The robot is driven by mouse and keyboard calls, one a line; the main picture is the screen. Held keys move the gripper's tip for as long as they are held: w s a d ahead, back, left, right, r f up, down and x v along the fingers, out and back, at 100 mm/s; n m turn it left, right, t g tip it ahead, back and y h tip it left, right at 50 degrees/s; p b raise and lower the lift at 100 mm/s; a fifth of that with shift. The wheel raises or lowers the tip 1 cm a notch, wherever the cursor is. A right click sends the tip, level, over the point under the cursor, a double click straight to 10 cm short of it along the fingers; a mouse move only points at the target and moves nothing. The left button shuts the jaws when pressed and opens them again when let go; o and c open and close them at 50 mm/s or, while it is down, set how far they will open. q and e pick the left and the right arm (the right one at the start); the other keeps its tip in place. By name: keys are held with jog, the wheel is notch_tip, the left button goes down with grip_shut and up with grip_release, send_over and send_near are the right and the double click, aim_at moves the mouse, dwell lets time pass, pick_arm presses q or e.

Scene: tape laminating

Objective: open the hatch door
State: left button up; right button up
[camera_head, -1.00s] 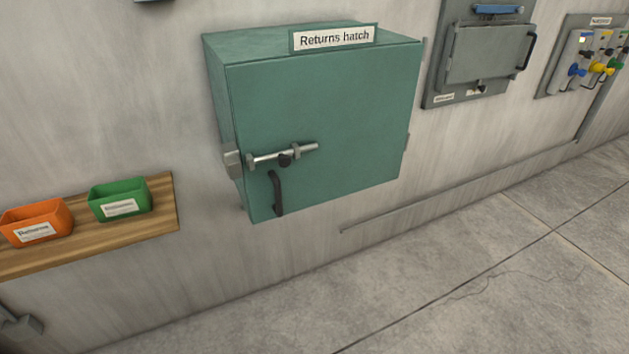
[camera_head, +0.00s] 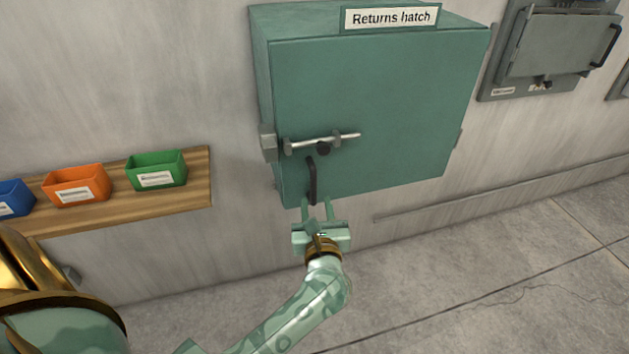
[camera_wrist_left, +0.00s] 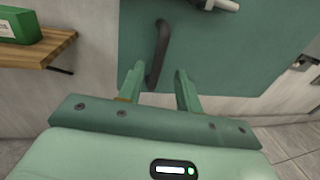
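The teal hatch (camera_head: 400,100) is a box on the wall with a "Returns hatch" sign; its door looks closed. A black upright handle (camera_head: 312,182) is at the door's lower left. A metal slide bolt (camera_head: 340,138) with a dark knob lies above it, beside a grey bracket (camera_head: 268,143) at the left edge. My left gripper (camera_head: 317,204) is open and empty just below the handle. In the left wrist view, the lower end of the handle (camera_wrist_left: 160,50) appears between the fingertips (camera_wrist_left: 158,78), nearer the left finger. I cannot tell whether they touch. My right gripper is not in view.
A wooden shelf (camera_head: 200,190) on the left wall holds a blue bin (camera_head: 14,198), an orange bin (camera_head: 78,185) and a green bin (camera_head: 157,170). A grey wall panel (camera_head: 560,45) is at the upper right. The floor below is clear.

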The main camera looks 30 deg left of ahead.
aim_at(314, 184)
pick_arm(q)
jog(key=x, duration=0.8)
jog(key=shift+w+a, duration=0.2)
grip_shut()
